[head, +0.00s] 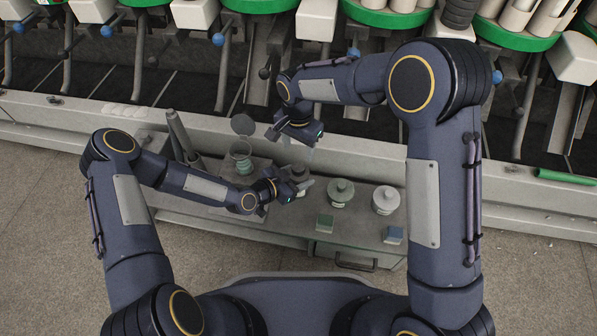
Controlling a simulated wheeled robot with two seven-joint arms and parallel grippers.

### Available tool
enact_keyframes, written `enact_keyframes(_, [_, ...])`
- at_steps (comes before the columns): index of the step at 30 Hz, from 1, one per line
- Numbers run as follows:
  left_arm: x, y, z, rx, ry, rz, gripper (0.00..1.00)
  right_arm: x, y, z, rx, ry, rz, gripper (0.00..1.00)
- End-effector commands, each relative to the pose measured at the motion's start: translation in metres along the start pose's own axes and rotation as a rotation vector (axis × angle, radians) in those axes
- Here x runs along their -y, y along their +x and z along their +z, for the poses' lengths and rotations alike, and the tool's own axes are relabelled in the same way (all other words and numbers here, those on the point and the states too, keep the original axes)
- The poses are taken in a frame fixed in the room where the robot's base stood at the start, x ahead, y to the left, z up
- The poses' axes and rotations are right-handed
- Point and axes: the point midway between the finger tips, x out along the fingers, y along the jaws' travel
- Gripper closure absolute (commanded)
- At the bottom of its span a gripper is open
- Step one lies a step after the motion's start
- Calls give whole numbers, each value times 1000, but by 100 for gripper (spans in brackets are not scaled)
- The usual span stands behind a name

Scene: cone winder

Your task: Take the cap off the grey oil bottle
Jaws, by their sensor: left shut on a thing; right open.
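The grey oil bottle (297,172) appears to be the small grey bottle with a darker top on the low bench, partly hidden by my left gripper. My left gripper (304,186) reaches in from the left and is shut on it, low on its near side. My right gripper (300,141) is open above and just behind the bottle's top, apart from it as far as I can see. The cap seems to be on the bottle, but it is small and I cannot make out its edge.
Two pale bottles (340,192) (385,200) stand to the right on the bench (290,228). The winder rises behind.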

Motion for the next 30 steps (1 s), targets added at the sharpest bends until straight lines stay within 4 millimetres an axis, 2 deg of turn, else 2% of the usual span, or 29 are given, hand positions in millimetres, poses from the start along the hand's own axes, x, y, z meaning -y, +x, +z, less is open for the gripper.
enact_keyframes(5, [0, 0, 0, 0, 0, 0, 100, 0, 2, -1, 0, 2, -1, 45])
enact_keyframes(8, [0, 0, 0, 0, 0, 0, 100, 0, 10, 0, 0, 1, 0, 45])
enact_keyframes(15, [0, 0, 0, 0, 0, 0, 100, -1, 47, 0, 1, 2, 2, 45])
enact_keyframes(21, [0, 0, 0, 0, 0, 0, 100, 0, 71, 0, 0, 1, 0, 45])
enact_keyframes(30, [0, 0, 0, 0, 0, 0, 100, 0, 80, -1, -1, 2, -2, 45])
